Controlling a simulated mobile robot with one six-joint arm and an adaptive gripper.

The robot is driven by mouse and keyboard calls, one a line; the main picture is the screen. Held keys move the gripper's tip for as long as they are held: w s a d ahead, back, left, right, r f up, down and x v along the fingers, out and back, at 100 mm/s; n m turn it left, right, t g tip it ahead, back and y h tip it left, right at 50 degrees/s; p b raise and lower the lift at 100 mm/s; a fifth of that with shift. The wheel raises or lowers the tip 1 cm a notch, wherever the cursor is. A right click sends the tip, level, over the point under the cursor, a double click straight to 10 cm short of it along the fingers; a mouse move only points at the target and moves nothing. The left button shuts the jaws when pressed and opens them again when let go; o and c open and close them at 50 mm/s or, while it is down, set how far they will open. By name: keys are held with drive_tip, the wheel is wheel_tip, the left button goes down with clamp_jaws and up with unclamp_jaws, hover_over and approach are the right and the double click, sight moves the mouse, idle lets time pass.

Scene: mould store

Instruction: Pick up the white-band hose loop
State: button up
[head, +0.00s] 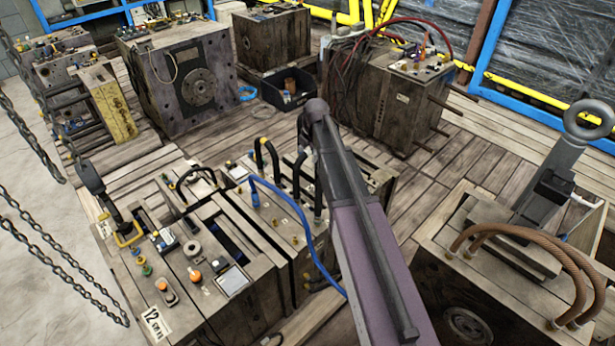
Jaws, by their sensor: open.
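Several black hose loops stand on the wooden-sided mould block in the middle of the head view. One is a low loop (195,172) at the left. Another is a tall loop (266,155) near the block's far edge. More dark hose shapes (299,178) show close to my arm. The picture is too small to tell which loop carries a white band. My arm, grey and purple, crosses the centre and covers part of the block's right side. My gripper cannot be made out, and neither can its distance from the loops.
A blue hose (300,208) arches over the block. Brown hoses (548,236) lie on the right-hand block, near a grey ringed fitting (560,170). Chains (40,140) hang at the left. A black bin (288,92) stands behind. Plank floor (465,160) is clear at the right.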

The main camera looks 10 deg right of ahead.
idle(0.6)
clamp_jaws()
